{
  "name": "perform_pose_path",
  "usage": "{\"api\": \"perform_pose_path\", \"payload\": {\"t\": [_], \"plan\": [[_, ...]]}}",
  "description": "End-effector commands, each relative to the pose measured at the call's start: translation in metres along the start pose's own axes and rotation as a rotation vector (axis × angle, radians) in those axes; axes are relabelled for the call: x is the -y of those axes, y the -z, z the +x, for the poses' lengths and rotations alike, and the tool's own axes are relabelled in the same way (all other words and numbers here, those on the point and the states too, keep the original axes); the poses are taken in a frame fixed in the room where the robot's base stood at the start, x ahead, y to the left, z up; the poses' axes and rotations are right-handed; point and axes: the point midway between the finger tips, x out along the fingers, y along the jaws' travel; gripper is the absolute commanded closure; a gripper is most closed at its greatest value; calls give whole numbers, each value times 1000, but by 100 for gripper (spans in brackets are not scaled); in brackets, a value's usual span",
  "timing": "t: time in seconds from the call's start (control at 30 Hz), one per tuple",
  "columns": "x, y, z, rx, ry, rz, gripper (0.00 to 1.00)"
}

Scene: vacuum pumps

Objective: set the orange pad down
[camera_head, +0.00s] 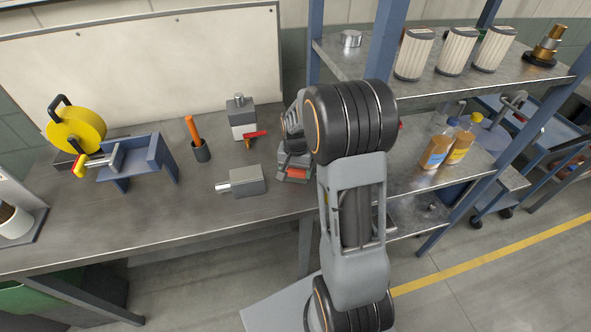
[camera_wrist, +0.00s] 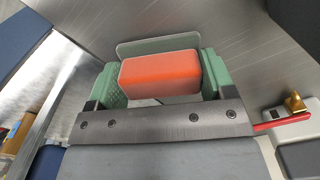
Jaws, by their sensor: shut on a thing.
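In the wrist view my gripper (camera_wrist: 160,82) is shut on the orange pad (camera_wrist: 160,74), a block with rounded edges held between two green fingers. A thin grey-green plate shows just behind the pad. In the head view my gripper (camera_head: 293,166) is over the right part of the workbench (camera_head: 110,228), and the orange pad (camera_head: 298,173) shows low at it, partly covered by my arm. The bench's metal top (camera_wrist: 215,28) lies beyond the pad in the wrist view. I cannot tell whether the pad touches it.
A grey block with a rod (camera_head: 246,181) and a grey device with a red-handled valve (camera_head: 242,122) stand left of my gripper. A black cup with an orange handle (camera_head: 200,150) and a blue bracket (camera_head: 150,160) stand farther left. A shelf rack (camera_head: 385,60) rises close on the right. The front-left bench is clear.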

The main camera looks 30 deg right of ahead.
Motion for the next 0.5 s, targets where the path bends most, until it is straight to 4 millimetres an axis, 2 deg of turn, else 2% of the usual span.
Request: {"api": "perform_pose_path", "payload": {"t": [0.13,0.17,0.4,0.5], "plan": [[0,0,3,0,0,0,46],[0,0,2,0,0,0,22],[0,0,2,0,0,0,0],[0,0,2,0,0,0,0]]}}
